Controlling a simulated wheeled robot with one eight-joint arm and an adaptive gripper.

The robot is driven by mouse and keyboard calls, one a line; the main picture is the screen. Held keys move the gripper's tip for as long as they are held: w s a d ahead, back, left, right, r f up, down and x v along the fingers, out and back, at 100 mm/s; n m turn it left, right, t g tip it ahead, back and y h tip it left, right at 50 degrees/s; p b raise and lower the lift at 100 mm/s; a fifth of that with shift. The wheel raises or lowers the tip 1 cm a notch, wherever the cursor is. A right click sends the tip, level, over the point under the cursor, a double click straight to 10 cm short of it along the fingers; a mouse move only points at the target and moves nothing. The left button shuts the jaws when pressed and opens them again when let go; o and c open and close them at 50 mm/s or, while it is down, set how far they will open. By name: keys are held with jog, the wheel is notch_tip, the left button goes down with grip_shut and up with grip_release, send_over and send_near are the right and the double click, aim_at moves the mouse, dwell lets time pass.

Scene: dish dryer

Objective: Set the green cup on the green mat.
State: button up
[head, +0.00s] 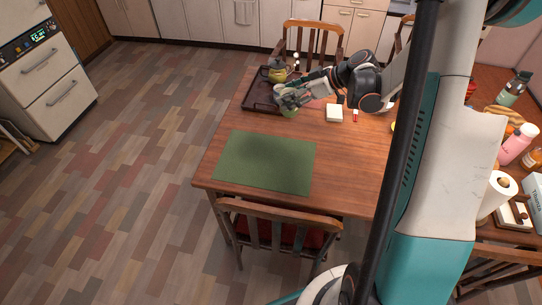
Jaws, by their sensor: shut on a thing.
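The green mat (264,161) lies flat at the near left of the wooden table and is bare. My gripper (286,101) is beyond the mat's far edge, near the dark tray. It is shut on the green cup (289,112), which shows just below the fingers. The fingers hide much of the cup. I cannot tell how far the cup is above the table.
The dark tray (252,102) holds a yellowish-green item (277,74) and other small things. A white block (334,113) and a small red-and-white item (355,116) stand right of my gripper. The table between cup and mat is clear. A chair (279,222) stands at the near edge.

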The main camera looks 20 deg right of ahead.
notch_tip(320, 180, down, 20)
jog(key=b, duration=0.7)
jog(key=shift+r, duration=0.15)
jog(key=o, duration=1.2)
jog(key=shift+s+d+r, duration=0.15)
jog(key=shift+d+r, duration=0.05)
jog(key=shift+d, duration=0.05)
jog(key=p+v, duration=0.3)
jog(key=v, duration=0.8)
jog(key=shift+p, duration=0.35)
jog(key=shift+s+d+r, duration=0.1)
jog(key=shift+s, duration=0.05)
